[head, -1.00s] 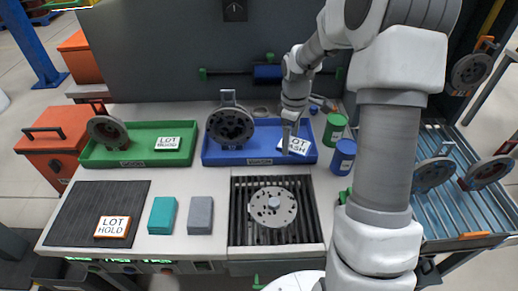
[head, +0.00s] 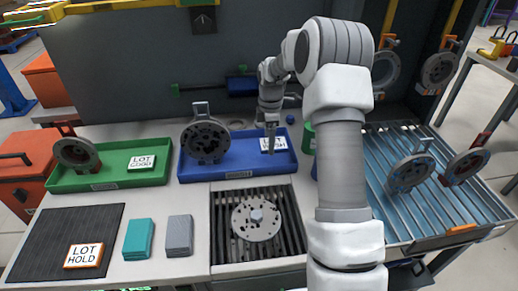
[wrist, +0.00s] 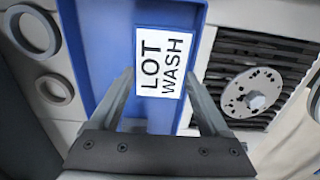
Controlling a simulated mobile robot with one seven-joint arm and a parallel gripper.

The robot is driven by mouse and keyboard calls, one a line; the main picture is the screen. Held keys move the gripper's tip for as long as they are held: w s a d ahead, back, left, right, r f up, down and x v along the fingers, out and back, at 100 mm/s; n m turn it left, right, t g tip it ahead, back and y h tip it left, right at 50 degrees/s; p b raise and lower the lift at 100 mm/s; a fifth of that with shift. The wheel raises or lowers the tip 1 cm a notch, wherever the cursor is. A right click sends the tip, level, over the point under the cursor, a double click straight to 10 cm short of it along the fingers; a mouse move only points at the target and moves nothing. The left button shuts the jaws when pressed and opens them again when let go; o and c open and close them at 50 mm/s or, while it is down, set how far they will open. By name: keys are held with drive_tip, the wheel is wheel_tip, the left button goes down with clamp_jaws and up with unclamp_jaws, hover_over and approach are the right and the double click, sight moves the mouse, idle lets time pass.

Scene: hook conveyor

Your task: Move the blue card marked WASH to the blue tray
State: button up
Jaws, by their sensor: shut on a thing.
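The blue card marked LOT WASH (head: 281,144) has a white face and is at the right part of the blue tray (head: 225,174). In the wrist view the card (wrist: 163,62) lies between my two fingers, with the tray (wrist: 92,50) beneath and around it. My gripper (head: 270,134) is shut on the card. I cannot tell whether the card touches the tray floor. A grey disc part with a handle (head: 205,139) stands in the left part of the same tray.
A green tray (head: 110,181) at left holds a disc part and a LOT GOOD card. A dark mat (head: 50,236) bears a LOT HOLD card (head: 84,256). Teal (head: 139,238) and grey (head: 179,235) blocks stand at the front. A disc (head: 256,217) lies on a slotted grate. Canisters stand right of the blue tray.

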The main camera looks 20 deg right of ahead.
drive_tip(key=w+f, duration=0.2)
drive_tip(key=w, duration=0.1)
drive_tip(key=w+a+f, duration=0.1)
drive_tip(key=shift+w, duration=0.35)
drive_tip(key=shift+f, duration=1.95)
drive_tip(key=shift+f+b, duration=0.15)
drive_tip(key=shift+b, duration=0.15)
drive_tip(key=o, duration=1.2)
drive_tip(key=shift+c, duration=0.2)
